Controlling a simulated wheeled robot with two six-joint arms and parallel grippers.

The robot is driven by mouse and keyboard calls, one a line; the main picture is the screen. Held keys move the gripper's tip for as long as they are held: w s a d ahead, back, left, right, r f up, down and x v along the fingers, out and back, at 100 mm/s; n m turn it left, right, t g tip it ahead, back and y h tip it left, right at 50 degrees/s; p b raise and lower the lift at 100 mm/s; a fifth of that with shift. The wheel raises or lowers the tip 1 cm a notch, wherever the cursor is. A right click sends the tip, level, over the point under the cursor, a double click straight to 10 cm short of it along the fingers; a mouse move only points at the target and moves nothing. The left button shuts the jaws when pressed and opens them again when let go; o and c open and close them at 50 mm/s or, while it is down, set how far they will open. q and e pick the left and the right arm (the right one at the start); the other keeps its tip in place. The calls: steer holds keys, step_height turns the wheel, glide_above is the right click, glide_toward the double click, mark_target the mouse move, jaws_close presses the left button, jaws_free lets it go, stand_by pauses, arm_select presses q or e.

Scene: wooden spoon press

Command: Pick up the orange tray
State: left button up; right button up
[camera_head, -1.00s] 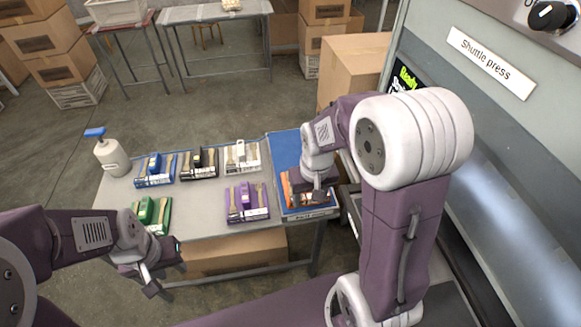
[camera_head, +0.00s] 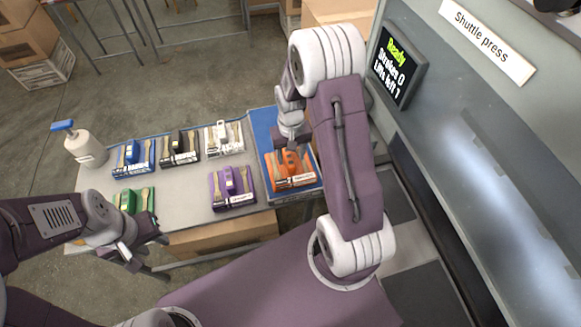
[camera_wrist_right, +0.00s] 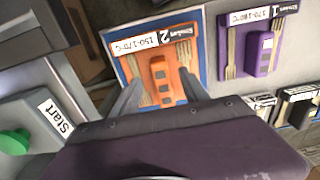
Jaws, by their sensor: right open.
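The orange tray (camera_head: 299,180) lies on a blue mat (camera_head: 262,122) at the right end of the table. It holds wooden cutlery and an orange block. It also shows in the right wrist view (camera_wrist_right: 187,55), with a white label reading 150-170°C along its edge. My right gripper (camera_head: 291,153) is open and empty above the tray; in the wrist view its two fingers (camera_wrist_right: 160,98) point toward the tray, apart from each other. My left gripper (camera_head: 148,250) hangs in front of the table's left front edge, away from the tray; its jaw opening is unclear.
Purple (camera_head: 232,188), blue (camera_head: 133,158), black (camera_head: 180,147), white (camera_head: 224,138) and green (camera_head: 133,200) trays stand on the table. A white bottle (camera_head: 86,147) stands at its left end. The shuttle press (camera_head: 470,130) is at right, its screen reading Ready.

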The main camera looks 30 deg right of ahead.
mark_target(291, 162)
step_height(291, 162, down, 4)
steer(key=shift+f, duration=0.1)
steer(key=shift+w+f, duration=0.1)
steer(key=shift+w, duration=0.05)
jaws_close()
step_height(291, 162, up, 18)
steer(key=p, duration=0.1)
stand_by(0.4)
